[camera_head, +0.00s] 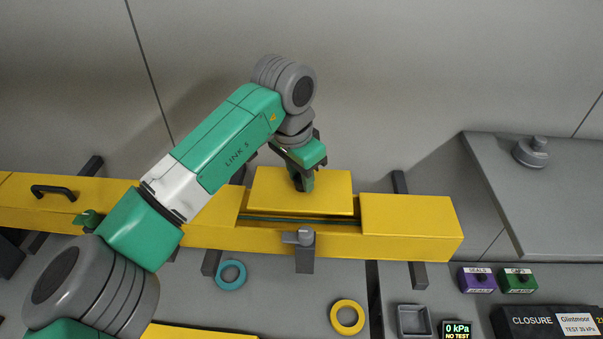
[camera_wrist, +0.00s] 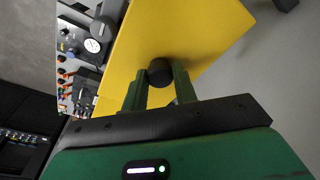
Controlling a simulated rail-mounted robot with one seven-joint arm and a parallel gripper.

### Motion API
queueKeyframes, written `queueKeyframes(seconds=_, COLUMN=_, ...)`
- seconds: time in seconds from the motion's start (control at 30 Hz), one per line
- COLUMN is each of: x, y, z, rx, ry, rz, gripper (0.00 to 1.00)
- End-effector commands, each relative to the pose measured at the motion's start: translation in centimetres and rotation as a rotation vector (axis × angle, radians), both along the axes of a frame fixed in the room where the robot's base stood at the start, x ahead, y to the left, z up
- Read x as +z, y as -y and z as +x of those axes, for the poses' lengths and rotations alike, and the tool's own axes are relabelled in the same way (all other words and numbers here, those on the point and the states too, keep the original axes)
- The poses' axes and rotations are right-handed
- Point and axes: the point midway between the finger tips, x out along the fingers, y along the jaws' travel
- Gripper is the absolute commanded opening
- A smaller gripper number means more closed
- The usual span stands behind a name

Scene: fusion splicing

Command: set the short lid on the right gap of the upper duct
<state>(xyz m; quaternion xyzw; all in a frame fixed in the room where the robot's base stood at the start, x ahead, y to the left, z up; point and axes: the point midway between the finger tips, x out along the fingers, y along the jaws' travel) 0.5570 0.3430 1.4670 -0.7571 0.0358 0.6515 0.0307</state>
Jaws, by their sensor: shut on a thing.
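The short lid (camera_head: 322,190) is a yellow rectangular plate, held over the gap of the yellow upper duct (camera_head: 410,228). A narrow strip of the open gap (camera_head: 285,219) with a dark green line shows under its front edge, so it appears raised above the duct. My gripper (camera_head: 301,182) is shut on the lid's dark knob. In the wrist view the two green fingers of my gripper (camera_wrist: 160,88) close around the round black knob (camera_wrist: 160,71), and the yellow lid (camera_wrist: 175,35) fills the middle. The lid's far underside is hidden.
A grey latch (camera_head: 304,240) stands at the duct's front edge below the gap. A black handle (camera_head: 52,192) is on the left duct cover. Blue (camera_head: 231,274) and yellow (camera_head: 347,316) rings, a grey tray (camera_head: 414,320) and purple (camera_head: 477,280) and green boxes lie in front.

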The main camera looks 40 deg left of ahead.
Motion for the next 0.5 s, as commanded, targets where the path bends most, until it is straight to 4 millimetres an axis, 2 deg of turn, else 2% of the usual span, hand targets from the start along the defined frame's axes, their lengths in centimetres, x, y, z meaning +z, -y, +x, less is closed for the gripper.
queueKeyframes(seconds=0.5, x=-5.2, y=0.0, z=0.0, rx=0.0, ry=0.001, rz=0.001, gripper=0.01)
